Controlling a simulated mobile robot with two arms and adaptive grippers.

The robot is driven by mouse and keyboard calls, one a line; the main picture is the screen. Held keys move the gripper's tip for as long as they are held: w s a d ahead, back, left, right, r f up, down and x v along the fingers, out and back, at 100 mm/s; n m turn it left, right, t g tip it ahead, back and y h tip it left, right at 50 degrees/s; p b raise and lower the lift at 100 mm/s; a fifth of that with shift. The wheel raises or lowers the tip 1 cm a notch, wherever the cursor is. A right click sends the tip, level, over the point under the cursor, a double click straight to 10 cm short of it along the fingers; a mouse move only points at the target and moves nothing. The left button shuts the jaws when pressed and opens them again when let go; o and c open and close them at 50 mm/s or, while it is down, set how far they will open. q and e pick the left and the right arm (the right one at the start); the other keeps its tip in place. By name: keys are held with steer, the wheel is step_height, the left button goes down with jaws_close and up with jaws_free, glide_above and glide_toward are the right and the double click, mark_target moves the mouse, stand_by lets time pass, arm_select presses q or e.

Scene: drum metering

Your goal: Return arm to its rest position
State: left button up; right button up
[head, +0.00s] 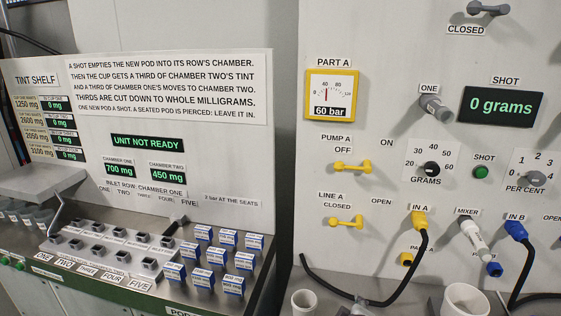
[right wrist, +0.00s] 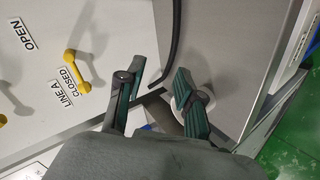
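My right gripper (right wrist: 158,95) shows in the right wrist view with its two dark green fingers spread apart and nothing gripped between them. A white cup (right wrist: 181,82) is partly hidden behind its right-hand finger; I cannot tell the distance between them. The yellow LINE A handle (right wrist: 84,68), by the CLOSED label, is left of the fingers. Neither gripper shows in the head view, where the LINE A handle (head: 346,221) and the PUMP A handle (head: 352,168) lie level on the panel. My left gripper is in no view.
The tint shelf panel (head: 180,125) reads UNIT NOT READY. Blue-and-white pods (head: 216,256) stand right of the inlet rows. A black hose (head: 415,265) hangs from the yellow IN A plug (head: 420,220). White cups (head: 304,301) (head: 465,299) stand at the bottom. The shot display (head: 501,106) reads 0 grams.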

steer(key=s+f+m+g+y, duration=0.2)
steer(key=s+f+m+g, duration=0.2)
steer(key=s, duration=1.1)
steer(key=s+f+m+g+y, duration=0.2)
steer(key=s+f+m+g, duration=0.15)
steer(key=s, duration=1.15)
step_height(320, 180, down, 24)
steer(key=g, duration=0.1)
steer(key=s+d+f+g, duration=0.1)
steer(key=s+d+f, duration=0.2)
steer(key=s+f, duration=1.5)
steer(key=shift+h, duration=0.3)
steer(key=shift+s+d+g, duration=0.1)
steer(key=shift+s+g, duration=0.05)
steer(key=shift+g, duration=0.1)
